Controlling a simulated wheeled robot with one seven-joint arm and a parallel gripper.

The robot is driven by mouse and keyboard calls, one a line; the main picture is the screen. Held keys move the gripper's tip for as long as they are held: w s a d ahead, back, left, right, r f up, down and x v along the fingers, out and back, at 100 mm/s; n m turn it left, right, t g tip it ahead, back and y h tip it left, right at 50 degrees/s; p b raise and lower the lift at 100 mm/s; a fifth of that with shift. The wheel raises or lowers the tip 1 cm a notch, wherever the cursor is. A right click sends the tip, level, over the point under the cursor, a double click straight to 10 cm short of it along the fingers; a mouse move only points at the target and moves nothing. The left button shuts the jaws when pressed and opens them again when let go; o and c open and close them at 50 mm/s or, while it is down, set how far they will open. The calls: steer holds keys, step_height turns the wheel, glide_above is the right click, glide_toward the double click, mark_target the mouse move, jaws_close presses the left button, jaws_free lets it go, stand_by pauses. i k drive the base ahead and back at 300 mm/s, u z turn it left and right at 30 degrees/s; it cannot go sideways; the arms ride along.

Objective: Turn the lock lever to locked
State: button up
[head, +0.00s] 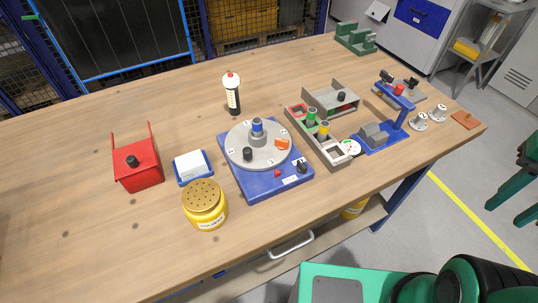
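The rotary jig stands mid-table in the head view, with a square blue base (243,187) and a round grey turntable (240,155). A small black lever (302,168) sits on the base's front right corner, beside small white labels and a red marker (278,173). This looks like the lock lever. Its labels are too small to read, so I cannot tell its setting. My gripper is not in view.
A yellow pot (205,204), a blue tray with white contents (193,167) and a red box (137,165) stand left of the jig. A grey parts tray (336,162) stands close right. The table front near the lever is clear.

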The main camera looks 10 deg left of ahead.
mark_target(302, 167)
steer(key=u, duration=0.85)
steer(key=k, duration=0.9)
steer(key=z, duration=0.8)
steer(key=i, duration=1)
steer(key=u, duration=0.05)
